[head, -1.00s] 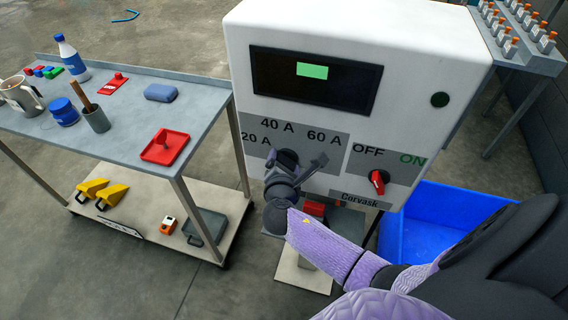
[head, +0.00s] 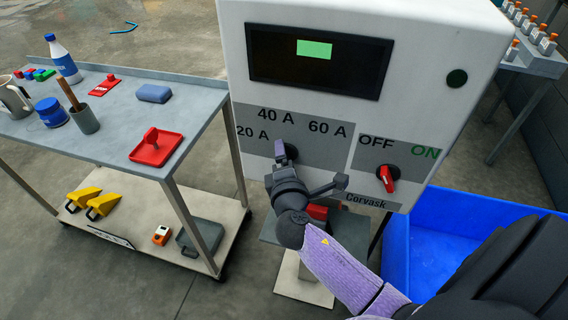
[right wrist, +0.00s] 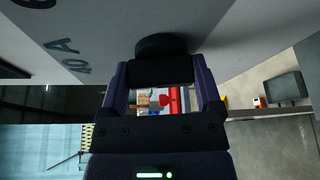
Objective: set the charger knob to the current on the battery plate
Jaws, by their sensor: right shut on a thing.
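The charger (head: 412,35) is a white box with a dark display (head: 315,62) and a green patch lit on it. Its current knob (head: 291,151) is black, under the labels 20 A, 40 A and 60 A, and is mostly hidden behind my right gripper (head: 308,166). In the right wrist view the dark knob (right wrist: 161,45) sits between the fingertips of my right gripper (right wrist: 161,72), which is shut on it. I cannot see the knob's pointer. The red power switch (head: 388,178) is between OFF and ON. No battery plate is readable. My left gripper is out of view.
A grey cart (head: 115,140) on the left holds a bottle, mugs and a red tray (head: 156,148), with yellow pieces on its lower shelf. A blue bin (head: 430,250) stands right below the charger. A rack with several orange-topped items (head: 532,40) is at upper right.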

